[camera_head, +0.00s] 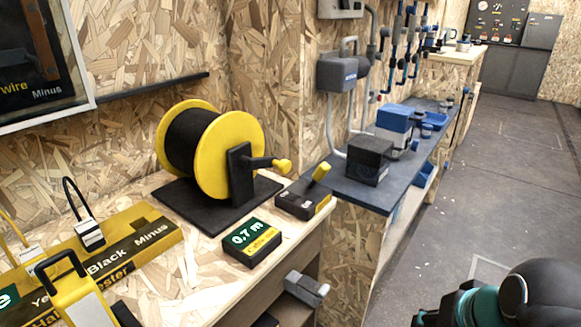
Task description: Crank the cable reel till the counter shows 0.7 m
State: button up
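The cable reel (222,160) has yellow flanges and black cable wound on it. It stands on a black base plate on the wooden bench. Its crank arm reaches right from the black upright and ends in a yellow knob (284,166). The counter (252,242) is a black box in front of the reel, and its green display reads 0.7 m. A dark rounded part of my arm with a teal band shows at the bottom right, apart from the reel and crank. My gripper's fingers do not show. Nothing touches the crank knob.
A black box with a yellow lever (303,197) sits right of the reel. A yellow tester board (95,252) lies at the front left. A dark blue shelf (350,190) holds boxes at the right.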

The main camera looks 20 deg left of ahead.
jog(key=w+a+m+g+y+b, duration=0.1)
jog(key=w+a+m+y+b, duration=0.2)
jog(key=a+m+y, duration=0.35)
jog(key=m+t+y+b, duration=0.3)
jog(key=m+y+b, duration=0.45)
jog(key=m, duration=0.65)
send_near(288, 167)
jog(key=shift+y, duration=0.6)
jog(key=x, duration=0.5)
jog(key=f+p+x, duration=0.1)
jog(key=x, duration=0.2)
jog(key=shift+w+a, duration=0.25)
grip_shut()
